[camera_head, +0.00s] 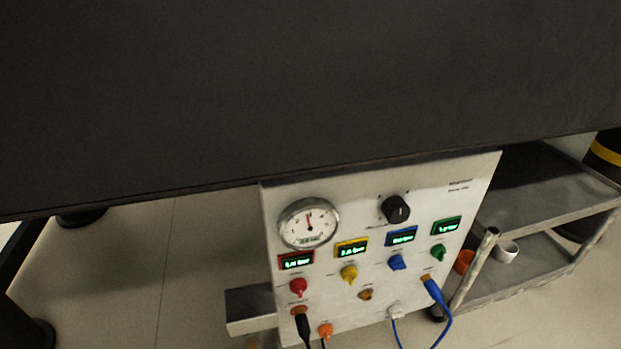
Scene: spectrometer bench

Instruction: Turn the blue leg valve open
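A pale control panel (340,271) hangs below the front edge of a dark tabletop. A blue valve knob (397,262) sits on the panel, under a blue-framed display (401,236) with green characters too small to read. Red (298,287), yellow (349,272) and green (438,252) knobs are on the same panel. I cannot tell for sure whether the blue knob is open or closed. Neither of my grippers is in view.
The dark tabletop (300,90) fills the upper view. A round gauge (308,224) and a black dial (396,209) are on the panel. Cables hang from its lower edge, including a blue one (436,294). A metal cart (540,265) with cups stands at right.

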